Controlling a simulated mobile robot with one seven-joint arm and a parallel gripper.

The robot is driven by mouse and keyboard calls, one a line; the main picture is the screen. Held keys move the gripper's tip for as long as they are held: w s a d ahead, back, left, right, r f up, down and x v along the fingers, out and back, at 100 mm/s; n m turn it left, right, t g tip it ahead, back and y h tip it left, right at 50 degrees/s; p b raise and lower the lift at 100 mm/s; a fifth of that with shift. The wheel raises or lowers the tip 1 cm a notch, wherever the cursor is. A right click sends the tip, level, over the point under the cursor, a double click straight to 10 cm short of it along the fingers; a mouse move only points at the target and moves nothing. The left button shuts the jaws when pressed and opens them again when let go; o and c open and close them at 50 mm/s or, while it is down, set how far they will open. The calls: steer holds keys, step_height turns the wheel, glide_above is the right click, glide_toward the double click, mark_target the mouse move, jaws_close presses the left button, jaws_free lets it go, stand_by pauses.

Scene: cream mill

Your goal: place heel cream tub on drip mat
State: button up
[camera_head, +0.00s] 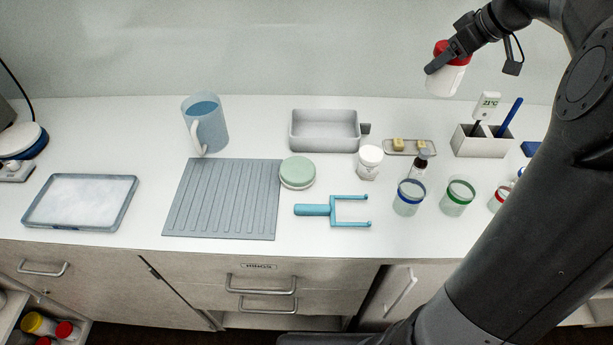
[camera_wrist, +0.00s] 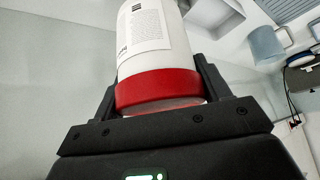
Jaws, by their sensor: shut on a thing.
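A white tub with a red lid (camera_head: 445,78) is in my gripper (camera_head: 449,60), held high above the right part of the counter, near the back wall. It fits the heel cream tub, but its label is too small to read. In the wrist view the tub (camera_wrist: 155,45) sits between both fingers, which close around its red lid. The drip mat (camera_head: 222,200), grey and ridged, lies flat on the counter left of centre, and its top is bare. My gripper is far to the right of the mat and above it.
A blue jug (camera_head: 207,125) stands behind the mat. A green-lidded tub (camera_head: 297,172) stands close to the mat's right edge. A grey bin (camera_head: 325,130), white jar (camera_head: 369,162), teal fork-shaped tool (camera_head: 318,210) and several beakers stand farther right. A tray (camera_head: 80,202) lies left.

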steer(key=a+n+g+y, duration=0.25)
steer(key=a+n, duration=0.25)
steer(key=a, duration=1)
steer(key=n+g+h, duration=0.2)
steer(key=n+g, duration=0.4)
steer(key=n, duration=0.6)
glide_above(215, 195)
steer(key=shift+f, duration=10.3)
steer(key=shift+f, duration=0.1)
steer(key=o, duration=1.1)
